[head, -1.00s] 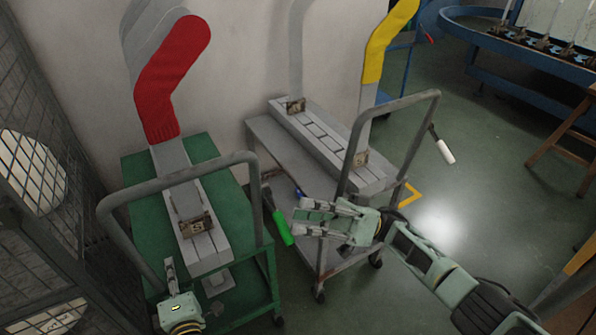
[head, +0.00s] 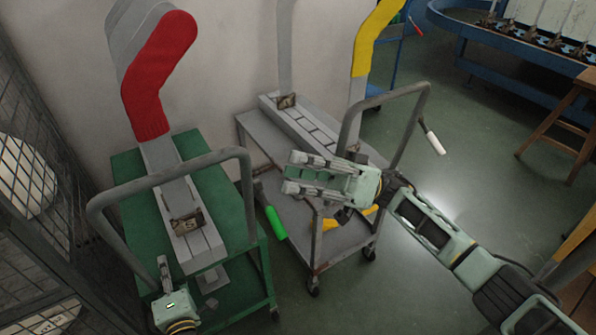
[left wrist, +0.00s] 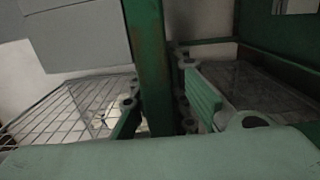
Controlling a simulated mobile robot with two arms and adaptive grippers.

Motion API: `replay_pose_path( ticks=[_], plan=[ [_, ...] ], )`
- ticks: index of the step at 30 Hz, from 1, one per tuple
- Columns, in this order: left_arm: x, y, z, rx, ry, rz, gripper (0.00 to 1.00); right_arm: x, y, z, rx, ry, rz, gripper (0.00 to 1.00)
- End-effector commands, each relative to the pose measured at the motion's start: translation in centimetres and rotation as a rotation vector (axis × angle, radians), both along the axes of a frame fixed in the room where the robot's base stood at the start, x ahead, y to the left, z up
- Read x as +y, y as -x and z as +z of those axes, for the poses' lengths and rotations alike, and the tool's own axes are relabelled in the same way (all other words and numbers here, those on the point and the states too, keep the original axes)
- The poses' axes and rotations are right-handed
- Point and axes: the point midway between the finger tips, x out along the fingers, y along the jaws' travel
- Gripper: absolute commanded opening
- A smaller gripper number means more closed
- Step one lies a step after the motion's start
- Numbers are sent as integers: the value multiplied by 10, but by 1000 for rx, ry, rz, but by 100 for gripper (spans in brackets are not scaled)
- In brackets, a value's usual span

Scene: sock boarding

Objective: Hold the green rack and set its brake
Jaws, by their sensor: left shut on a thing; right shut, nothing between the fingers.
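The green rack (head: 232,200) stands at the left, with a grey push handle and a red sock on a tilted grey board. My left gripper (head: 164,264) is at its near left corner. In the left wrist view, its fingers lie on both sides of a green post (left wrist: 150,60), shut on it. A lever with a bright green grip (head: 276,223) hangs at the rack's right side, slanting down; it looks like the brake lever. My right gripper (head: 289,172) is shut and empty, above and slightly right of that grip, apart from it.
A grey cart (head: 330,248) with a tall handle, a yellow sock and a white-gripped lever (head: 433,141) stands close on the right, beneath my right gripper. A wire mesh cage (head: 40,200) is at the left edge. Open floor lies right of the cart, near a wooden stool (head: 560,125).

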Motion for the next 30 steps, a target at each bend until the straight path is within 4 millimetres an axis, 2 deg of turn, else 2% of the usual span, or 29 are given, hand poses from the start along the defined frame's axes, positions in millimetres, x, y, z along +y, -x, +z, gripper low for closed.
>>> replay_pose_path(
  ticks=[4,5,12,23,26,30],
  plan=[
    [0,1,-1,3,1,-1,0,0,0,0,0,0,0,0],
    [0,1,-1,3,1,-1,17,0,0,0,0,0,0,0],
    [0,0,-1,2,1,0,37,0,0,0,0,0,0,0],
    [-2,4,-1,1,0,0,37,0,0,-1,0,0,0,0],
    [-7,15,-1,3,1,-1,37,0,0,-1,0,0,0,0],
    [-20,41,-2,5,1,0,37,0,0,-1,0,0,0,0]
  ],
)
